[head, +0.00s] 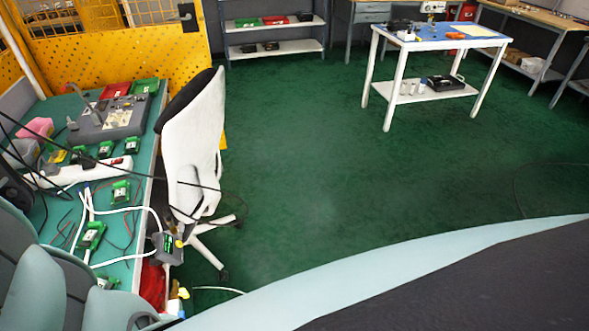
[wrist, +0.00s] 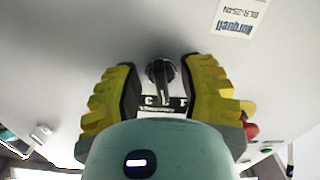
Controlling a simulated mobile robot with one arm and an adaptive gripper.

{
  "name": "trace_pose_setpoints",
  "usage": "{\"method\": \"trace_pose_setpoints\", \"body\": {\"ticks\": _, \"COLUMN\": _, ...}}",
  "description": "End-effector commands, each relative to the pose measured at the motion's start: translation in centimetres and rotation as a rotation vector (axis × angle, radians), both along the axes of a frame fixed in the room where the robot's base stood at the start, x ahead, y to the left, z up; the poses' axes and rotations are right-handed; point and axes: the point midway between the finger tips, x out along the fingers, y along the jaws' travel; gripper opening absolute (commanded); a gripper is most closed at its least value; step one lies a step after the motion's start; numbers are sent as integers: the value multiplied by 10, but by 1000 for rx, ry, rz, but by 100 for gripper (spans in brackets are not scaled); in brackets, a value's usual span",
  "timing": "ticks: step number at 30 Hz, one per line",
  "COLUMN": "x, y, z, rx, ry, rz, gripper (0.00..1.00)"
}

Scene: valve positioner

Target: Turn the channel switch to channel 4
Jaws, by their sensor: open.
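The channel switch (wrist: 161,73) is a small dark knob on a pale panel in the wrist view. Its lever or pointer reaches down the picture toward a dark label strip (wrist: 155,103) with light digits, partly hidden by my gripper. The knob's exact setting cannot be read. My gripper (wrist: 160,80) is open, with one yellow ribbed finger to the left of the knob and one to the right. Gaps show between the knob and both fingers. I cannot make out the switch in the head view.
In the wrist view, a printed label (wrist: 240,17) is above right, and a red button (wrist: 251,130) lies beside the right finger. In the head view, a white chair (head: 193,130) stands beside the cluttered green workbench (head: 145,187); open green floor (head: 300,160) lies right of it.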

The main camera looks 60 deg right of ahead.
Motion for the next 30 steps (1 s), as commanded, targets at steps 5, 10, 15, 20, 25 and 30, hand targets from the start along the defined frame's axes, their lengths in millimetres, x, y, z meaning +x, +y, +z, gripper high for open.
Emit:
{"method": "trace_pose_setpoints", "body": {"ticks": 5, "x": 3, "y": 5, "z": 1, "rx": 0, "ry": 0, "rz": 2, "gripper": 40}}
{"method": "trace_pose_setpoints", "body": {"ticks": 10, "x": 3, "y": 5, "z": 0, "rx": 0, "ry": 0, "rz": 2, "gripper": 40}}
{"method": "trace_pose_setpoints", "body": {"ticks": 15, "x": 3, "y": 5, "z": 0, "rx": 0, "ry": 0, "rz": 2, "gripper": 37}}
{"method": "trace_pose_setpoints", "body": {"ticks": 20, "x": 3, "y": 5, "z": 0, "rx": 0, "ry": 0, "rz": 2, "gripper": 21}}
{"method": "trace_pose_setpoints", "body": {"ticks": 25, "x": 3, "y": 5, "z": 0, "rx": 0, "ry": 0, "rz": 2, "gripper": 3}}
{"method": "trace_pose_setpoints", "body": {"ticks": 30, "x": 3, "y": 5, "z": 0, "rx": -1, "ry": 1, "rz": 3, "gripper": 0}}
